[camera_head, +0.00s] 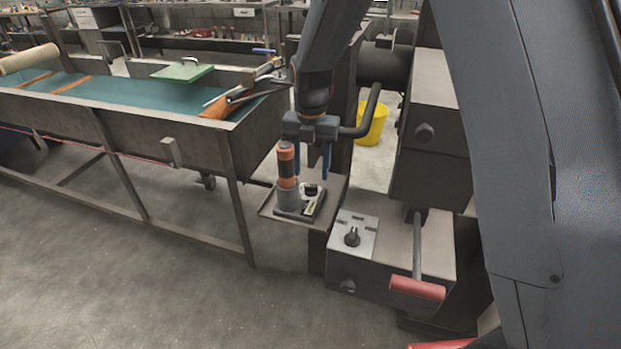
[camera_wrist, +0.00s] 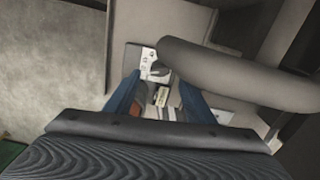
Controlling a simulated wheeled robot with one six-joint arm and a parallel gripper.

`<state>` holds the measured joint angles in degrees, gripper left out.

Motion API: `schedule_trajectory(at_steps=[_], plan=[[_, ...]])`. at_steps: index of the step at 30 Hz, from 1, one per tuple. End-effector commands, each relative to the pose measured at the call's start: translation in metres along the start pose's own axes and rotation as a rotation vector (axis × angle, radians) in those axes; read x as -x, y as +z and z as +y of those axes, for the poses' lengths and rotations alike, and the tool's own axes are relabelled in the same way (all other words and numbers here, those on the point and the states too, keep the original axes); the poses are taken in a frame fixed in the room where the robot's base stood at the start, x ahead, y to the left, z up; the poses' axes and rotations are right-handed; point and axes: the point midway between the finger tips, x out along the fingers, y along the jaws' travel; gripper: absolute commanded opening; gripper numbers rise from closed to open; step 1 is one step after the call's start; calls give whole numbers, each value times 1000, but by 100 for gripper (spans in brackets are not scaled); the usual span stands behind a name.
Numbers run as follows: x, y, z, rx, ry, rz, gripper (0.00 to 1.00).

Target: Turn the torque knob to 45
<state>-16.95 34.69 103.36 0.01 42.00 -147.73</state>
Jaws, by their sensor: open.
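In the wrist view the knob (camera_wrist: 157,70) shows beyond my fingertips, partly behind a thick curved grey bar. The knob's setting is too small to read. My gripper (camera_head: 311,172) is open, with two blue fingers pointing down.
The side tray (camera_head: 268,211) carries the orange tool (camera_head: 287,165) and small items. A red-handled lever (camera_head: 417,288) sticks out right of the knob. The curved bar (camera_head: 369,112) is beside my wrist. A yellow bucket (camera_head: 372,124) stands behind. Floor at left is clear.

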Motion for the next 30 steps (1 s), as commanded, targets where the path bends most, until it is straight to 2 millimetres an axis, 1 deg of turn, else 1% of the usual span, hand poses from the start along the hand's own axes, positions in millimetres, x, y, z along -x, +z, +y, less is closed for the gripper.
schedule_trajectory(at_steps=[3,9,13,20,23,27,30], plan=[[-19,-1,-1,-1,-2,3,50],[-40,-1,1,0,0,0,50],[-45,-1,2,1,0,-1,50],[-45,-1,2,2,1,-1,50],[-45,-1,2,2,0,-1,34],[-45,-1,2,2,0,-1,11],[-45,-2,2,1,0,-1,9]])
